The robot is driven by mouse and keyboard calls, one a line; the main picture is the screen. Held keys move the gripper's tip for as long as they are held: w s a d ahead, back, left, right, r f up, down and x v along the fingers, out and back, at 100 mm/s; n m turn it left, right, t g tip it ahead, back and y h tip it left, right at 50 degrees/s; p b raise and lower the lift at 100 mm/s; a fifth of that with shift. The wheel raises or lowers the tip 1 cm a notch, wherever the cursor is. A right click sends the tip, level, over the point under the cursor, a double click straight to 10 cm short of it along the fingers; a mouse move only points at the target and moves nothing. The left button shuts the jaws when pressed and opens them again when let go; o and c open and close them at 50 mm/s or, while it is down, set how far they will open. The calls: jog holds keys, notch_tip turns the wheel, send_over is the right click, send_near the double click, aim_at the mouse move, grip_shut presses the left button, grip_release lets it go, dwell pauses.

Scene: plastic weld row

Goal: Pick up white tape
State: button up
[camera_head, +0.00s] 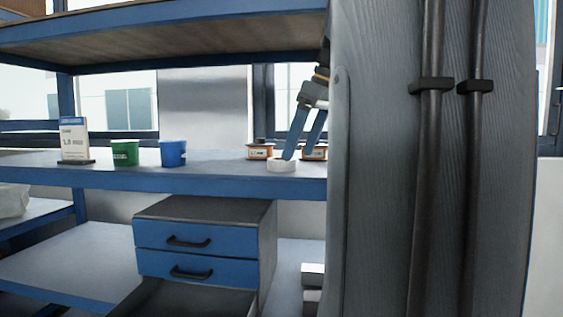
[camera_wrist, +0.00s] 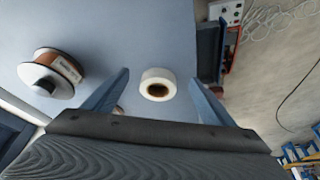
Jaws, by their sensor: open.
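The white tape (camera_head: 281,165) is a small roll lying flat on the blue-edged workbench (camera_head: 200,184), near its front edge. In the wrist view the white tape (camera_wrist: 158,84) shows from above with a brown core, between and beyond my two blue fingers. My gripper (camera_head: 302,158) is open and points down over the tape. In the wrist view my gripper (camera_wrist: 158,82) has one finger on each side of the roll, with nothing held. I cannot tell whether a finger touches it.
An orange-brown spool (camera_head: 260,150) stands behind the tape; another (camera_head: 314,152) is partly behind my fingers. A green cup (camera_head: 125,153), a blue cup (camera_head: 173,153) and a sign (camera_head: 75,142) stand left. A shelf (camera_head: 200,62) hangs above; a drawer unit (camera_head: 200,245) sits below.

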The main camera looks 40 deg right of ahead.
aim_at(281, 164)
jog(key=shift+w+a, duration=0.2)
jog(key=shift+w, duration=0.15)
jog(key=shift+w+a+p, duration=0.25)
jog(key=shift+w+p, duration=0.1)
jog(key=shift+w, duration=0.3)
jog(key=shift+w+a+p, duration=0.2)
jog(key=shift+w+p, duration=0.1)
jog(key=shift+w, duration=0.3)
jog(key=shift+x, duration=1.1)
jog(key=shift+f, duration=0.4)
jog(key=c, duration=1.2)
jog(key=shift+o, duration=0.2)
jog(key=shift+r, duration=0.1)
